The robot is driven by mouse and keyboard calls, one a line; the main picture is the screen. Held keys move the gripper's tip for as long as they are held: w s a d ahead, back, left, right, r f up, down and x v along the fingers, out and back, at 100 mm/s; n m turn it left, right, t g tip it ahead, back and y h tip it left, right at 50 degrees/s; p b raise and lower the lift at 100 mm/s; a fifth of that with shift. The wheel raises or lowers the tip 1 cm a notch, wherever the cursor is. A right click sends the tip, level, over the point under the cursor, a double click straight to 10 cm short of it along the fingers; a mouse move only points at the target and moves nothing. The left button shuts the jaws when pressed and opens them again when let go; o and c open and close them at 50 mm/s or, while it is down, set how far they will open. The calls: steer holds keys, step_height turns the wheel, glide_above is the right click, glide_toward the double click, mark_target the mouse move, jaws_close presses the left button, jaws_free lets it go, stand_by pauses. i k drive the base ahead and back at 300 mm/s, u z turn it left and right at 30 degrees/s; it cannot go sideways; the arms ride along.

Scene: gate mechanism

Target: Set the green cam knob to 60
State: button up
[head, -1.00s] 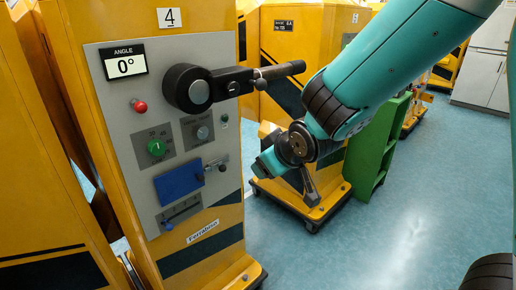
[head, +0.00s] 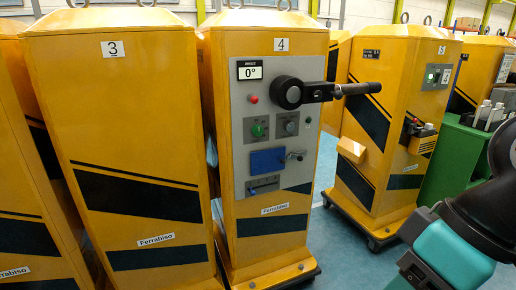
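The green cam knob (head: 257,130) sits on the left of the grey control panel (head: 243,98) of the yellow unit marked 4. It is small here, and its pointer and scale cannot be read. The angle display (head: 250,69) above it reads 0°. A black crank with a handle (head: 353,90) sticks out to the right, above the knob and clear of it. My gripper is not in view; only teal and black parts of my arm show at the lower right, well away from the panel.
A red button (head: 254,99), a grey dial (head: 291,127) and a blue block with a lever (head: 268,161) surround the knob. Yellow unit 3 (head: 120,120) stands close on the left. Another yellow unit (head: 400,110) and a green cabinet (head: 451,160) stand right.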

mark_target(257, 131)
steer(key=z, duration=0.45)
steer(key=k, duration=0.15)
steer(key=u, duration=1.1)
steer(key=i, duration=1.25)
steer(key=z, duration=0.4)
